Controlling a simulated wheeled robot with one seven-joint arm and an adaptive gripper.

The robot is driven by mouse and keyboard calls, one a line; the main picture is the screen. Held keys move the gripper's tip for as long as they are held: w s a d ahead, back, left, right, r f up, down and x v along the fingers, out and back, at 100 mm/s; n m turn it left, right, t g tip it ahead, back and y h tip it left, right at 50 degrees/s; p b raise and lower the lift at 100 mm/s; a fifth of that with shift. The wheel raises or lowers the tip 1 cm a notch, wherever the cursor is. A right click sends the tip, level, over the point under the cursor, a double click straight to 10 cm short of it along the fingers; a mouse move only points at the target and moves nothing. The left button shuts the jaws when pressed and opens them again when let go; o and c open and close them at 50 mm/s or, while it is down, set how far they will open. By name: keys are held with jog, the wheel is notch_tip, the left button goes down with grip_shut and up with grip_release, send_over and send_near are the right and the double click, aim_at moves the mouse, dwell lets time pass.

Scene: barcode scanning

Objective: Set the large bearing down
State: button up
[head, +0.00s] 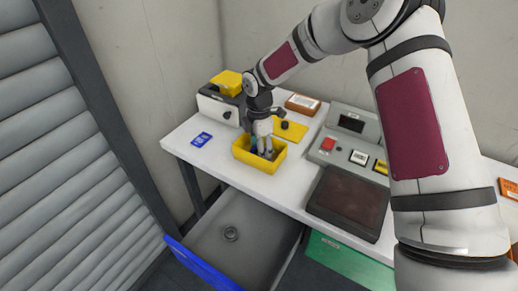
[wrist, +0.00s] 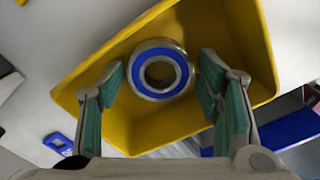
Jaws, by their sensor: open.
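The large bearing (wrist: 181,72), a silver ring with a blue band and an open centre, lies inside the yellow bin (wrist: 240,30) in the wrist view. My gripper (wrist: 160,68) is open, with one finger to the left of the bearing and the other to its right. Gaps show between the pads and the ring. In the head view my gripper (head: 265,150) reaches down into the yellow bin (head: 262,166) on the white table. The fingers and bin wall hide the bearing there.
A grey device with a dark screen and coloured buttons (head: 350,145) stands right of the bin, with a dark-topped box (head: 347,200) in front. An open grey drawer (head: 208,232) below holds a small round metal part (head: 231,233). A blue card (head: 202,139) lies left.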

notch_tip(320, 180, up, 12)
dwell(0.4)
jog(key=shift+r, duration=0.1)
jog(key=s+d+r+m+t+h, duration=0.2)
jog(key=s+d+r+m, duration=0.9)
jog(key=s+r, duration=0.45)
jog(key=s+d+m+y, duration=0.1)
jog(key=s+d+m, duration=0.2)
jog(key=s, duration=0.8)
jog(key=s+d+m+t+y, duration=0.1)
jog(key=s+d+m, duration=0.2)
jog(key=s+m, duration=0.5)
jog(key=s, duration=0.2)
jog(key=shift+s+d+f+m, duration=0.15)
jog(key=shift+s+f+m, duration=0.05)
jog(key=shift+s+m, duration=0.15)
